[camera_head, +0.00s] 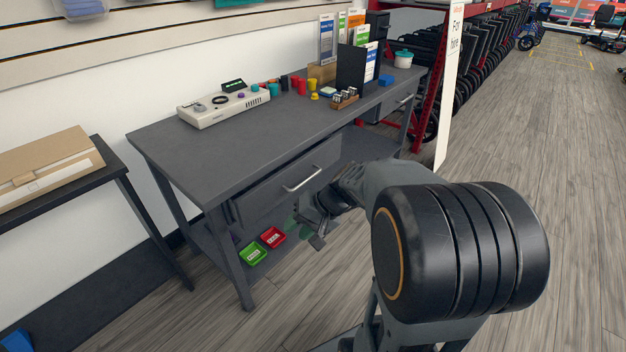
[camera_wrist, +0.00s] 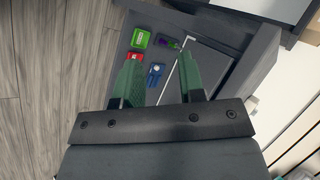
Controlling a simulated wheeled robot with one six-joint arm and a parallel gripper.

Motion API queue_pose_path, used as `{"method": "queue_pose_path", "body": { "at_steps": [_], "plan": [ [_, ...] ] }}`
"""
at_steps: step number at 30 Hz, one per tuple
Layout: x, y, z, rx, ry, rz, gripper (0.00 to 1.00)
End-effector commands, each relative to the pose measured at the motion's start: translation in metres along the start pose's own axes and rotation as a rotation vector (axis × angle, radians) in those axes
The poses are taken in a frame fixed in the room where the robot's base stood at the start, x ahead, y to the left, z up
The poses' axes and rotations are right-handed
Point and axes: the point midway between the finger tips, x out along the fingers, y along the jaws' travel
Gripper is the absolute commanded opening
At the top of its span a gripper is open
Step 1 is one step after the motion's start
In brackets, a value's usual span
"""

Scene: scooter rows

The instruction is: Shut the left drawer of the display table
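The grey display table (camera_head: 190,150) stands against the wall at left. Its left drawer (camera_head: 262,200) sticks out a little past the table's front edge, with a silver bar handle (camera_head: 302,180) on its face. My gripper (camera_head: 306,226) is low in front of the drawer, just below and right of the handle. In the wrist view my gripper (camera_wrist: 160,85) has its two green fingers spread apart. The handle (camera_wrist: 174,70) runs as a thin silver bar between the fingers in that picture, nearer the right one. I cannot tell whether anything touches it.
A green tray (camera_head: 253,253) and a red tray (camera_head: 272,236) lie on the lower shelf. A console (camera_head: 225,104), cups and a brochure stand (camera_head: 352,68) are on the tabletop. A side table with a carton (camera_head: 45,165) is at left.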

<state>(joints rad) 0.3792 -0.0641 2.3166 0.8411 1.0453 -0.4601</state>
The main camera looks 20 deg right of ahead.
Motion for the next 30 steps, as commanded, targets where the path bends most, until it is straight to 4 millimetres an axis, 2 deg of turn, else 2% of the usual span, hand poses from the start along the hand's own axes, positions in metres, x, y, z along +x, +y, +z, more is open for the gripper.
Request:
{"method": "queue_pose_path", "body": {
  "at_steps": [1, 3, 7, 10, 15, 20, 30],
  "plan": [
    [0.002, 0.012, -0.023, 0.075, 0.042, -0.095, 0.37],
    [-0.003, 0.023, -0.054, 0.15, 0.124, -0.23, 0.37],
    [-0.021, 0.054, -0.106, 0.256, 0.304, -0.426, 0.37],
    [-0.035, 0.081, -0.136, 0.313, 0.436, -0.525, 0.37],
    [-0.053, 0.112, -0.164, 0.364, 0.587, -0.611, 0.37],
    [-0.051, 0.117, -0.179, 0.375, 0.633, -0.634, 0.37],
    [-0.009, 0.089, -0.22, 0.374, 0.631, -0.634, 0.37]
  ]
}}
